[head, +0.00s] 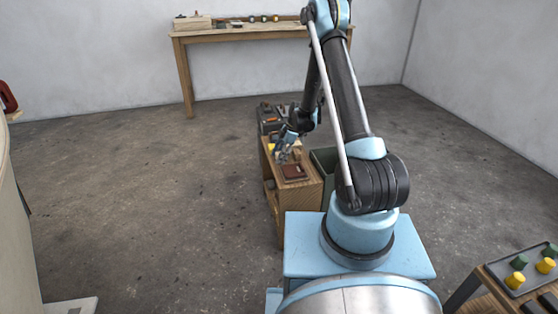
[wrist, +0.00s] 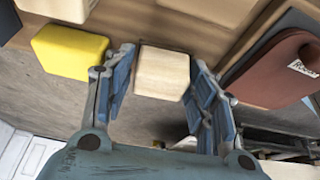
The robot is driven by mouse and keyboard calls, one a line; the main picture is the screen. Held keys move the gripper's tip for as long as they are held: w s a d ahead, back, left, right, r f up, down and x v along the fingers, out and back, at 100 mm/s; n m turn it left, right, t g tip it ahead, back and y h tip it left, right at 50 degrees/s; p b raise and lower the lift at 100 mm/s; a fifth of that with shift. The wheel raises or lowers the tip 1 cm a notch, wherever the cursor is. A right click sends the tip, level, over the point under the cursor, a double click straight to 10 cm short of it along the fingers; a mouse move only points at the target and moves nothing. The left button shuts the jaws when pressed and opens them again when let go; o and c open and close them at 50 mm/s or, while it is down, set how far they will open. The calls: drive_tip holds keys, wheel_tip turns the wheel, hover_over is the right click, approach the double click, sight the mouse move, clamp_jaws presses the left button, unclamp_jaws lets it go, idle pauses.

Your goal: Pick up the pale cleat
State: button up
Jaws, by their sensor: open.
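The pale cleat (wrist: 162,73) is a small, light wooden block with rounded edges. It shows at the upper middle of the wrist view, on a brown wooden surface. My gripper (wrist: 160,84) is open, with one blue finger on each side of the cleat. Gaps show between the block and both fingers, and I cannot tell how deep it sits between them. In the head view my gripper (head: 287,146) is low over a small wooden cabinet (head: 302,192). The cleat is too small or hidden to make out there.
A yellow block (wrist: 70,51) lies close beside the left finger. A dark red-brown object with a label (wrist: 272,72) is close to the right finger. A pale object (wrist: 58,9) is at the top left. A dark green bin (head: 322,162) stands beside the cabinet.

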drive_tip(key=c, duration=0.8)
drive_tip(key=shift+r, duration=0.1)
wheel_tip(320, 180, up, 10)
drive_tip(key=shift+f, duration=0.1)
